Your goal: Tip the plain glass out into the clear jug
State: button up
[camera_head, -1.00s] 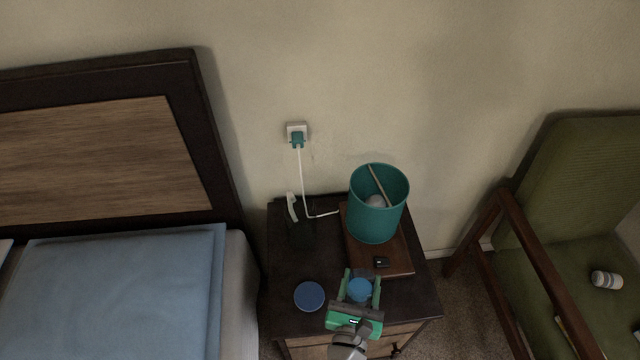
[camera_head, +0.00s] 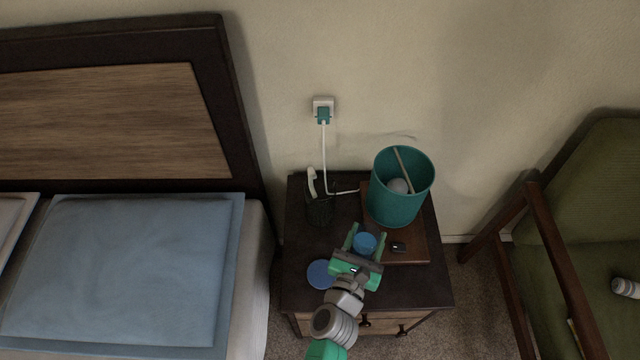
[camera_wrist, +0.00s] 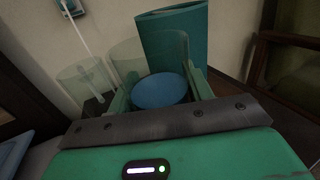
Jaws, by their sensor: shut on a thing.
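My gripper (camera_head: 366,240) is shut on a see-through glass with a round blue surface (camera_head: 365,244), over the front middle of the nightstand. In the wrist view the blue surface (camera_wrist: 160,91) lies between the fingers, with clear walls rising around it; the glass looks about upright. A clear, dark-looking vessel (camera_head: 320,211), seemingly the jug, stands at the back left of the nightstand, left of and behind my gripper. It also shows at left in the wrist view (camera_wrist: 84,84). A white curved piece (camera_head: 312,182) shows at it; whether inside or behind is unclear.
A teal bin (camera_head: 397,206) holding a stick and a pale ball stands on a brown board (camera_head: 412,253), with a small black item (camera_head: 399,247) in front. A blue disc (camera_head: 320,274) lies left of my gripper. A white cord (camera_head: 324,160) hangs from the wall socket.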

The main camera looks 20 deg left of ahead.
jog(key=w+a+r+y+p, duration=0.1)
jog(key=w+a+r, duration=0.2)
jog(key=w+r, duration=0.5)
jog(key=shift+w+n+p, duration=0.3)
jog(key=shift+w, duration=0.25)
jog(key=shift+a+r+p, duration=0.1)
jog(key=shift+r+p, duration=0.05)
jog(key=shift+p, duration=0.2)
jog(key=a+n, duration=0.1)
jog(key=n, duration=0.1)
jog(key=a+f+n+p, duration=0.1)
jog(key=n, duration=0.1)
jog(key=a+f+n+g, duration=0.1)
jog(key=a+n, duration=0.1)
jog(key=n, duration=0.1)
jog(key=shift+w+f+h, duration=0.1)
jog(key=shift+w+h, duration=0.05)
jog(key=shift+h, duration=0.25)
dwell(0.5)
jog(key=shift+f+n+p, duration=0.3)
jog(key=shift+n, duration=0.5)
jog(key=shift+r+n+p, duration=0.5)
jog(key=shift+n+p, duration=0.3)
jog(key=shift+p, duration=0.15)
dwell(0.4)
